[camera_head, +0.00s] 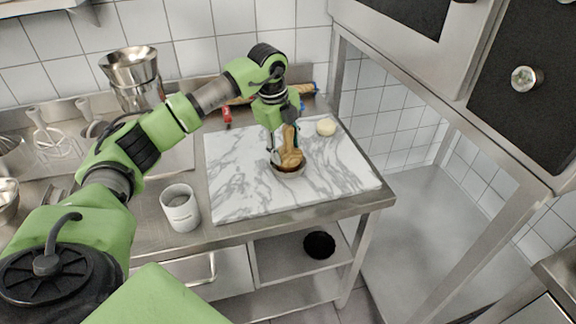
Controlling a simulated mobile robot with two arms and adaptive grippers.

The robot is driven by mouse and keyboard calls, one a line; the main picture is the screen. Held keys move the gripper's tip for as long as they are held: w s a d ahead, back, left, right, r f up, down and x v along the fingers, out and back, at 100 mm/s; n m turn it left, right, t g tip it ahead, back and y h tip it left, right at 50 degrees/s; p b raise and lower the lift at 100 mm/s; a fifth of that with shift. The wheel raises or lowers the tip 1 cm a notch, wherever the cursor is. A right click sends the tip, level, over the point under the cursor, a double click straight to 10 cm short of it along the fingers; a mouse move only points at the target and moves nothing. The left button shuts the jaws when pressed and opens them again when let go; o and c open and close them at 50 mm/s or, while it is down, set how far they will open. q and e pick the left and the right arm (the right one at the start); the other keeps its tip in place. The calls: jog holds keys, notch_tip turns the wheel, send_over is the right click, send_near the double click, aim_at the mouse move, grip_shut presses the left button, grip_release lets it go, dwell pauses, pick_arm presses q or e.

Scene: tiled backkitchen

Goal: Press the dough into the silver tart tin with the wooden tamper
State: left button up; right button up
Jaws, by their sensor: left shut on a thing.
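My left gripper (283,145) points down over the marble board and is shut on the wooden tamper (291,158). The tamper's light brown wood shows below and between the fingers. Its lower end is at a small round tin (288,172) on the board, whose rim shows around it. Whether the tamper touches what lies inside the tin I cannot tell. A pale round piece of dough (326,127) lies on the board to the right and behind the tin. The inside of the tin is mostly hidden by the tamper. My right gripper is not in view.
The marble board (240,185) lies on a steel counter, with free room at its left and front. A white cup (180,208) stands left of it. A red-handled tool (227,115) lies behind the board.

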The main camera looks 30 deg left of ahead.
pick_arm(q)
jog(key=shift+s+f+b, duration=0.1)
jog(key=shift+f+b, duration=0.3)
jog(key=shift+f, duration=0.85)
dwell(1.4)
jog(key=shift+d+p, duration=0.1)
jog(key=shift+p, duration=1.35)
dwell(3.7)
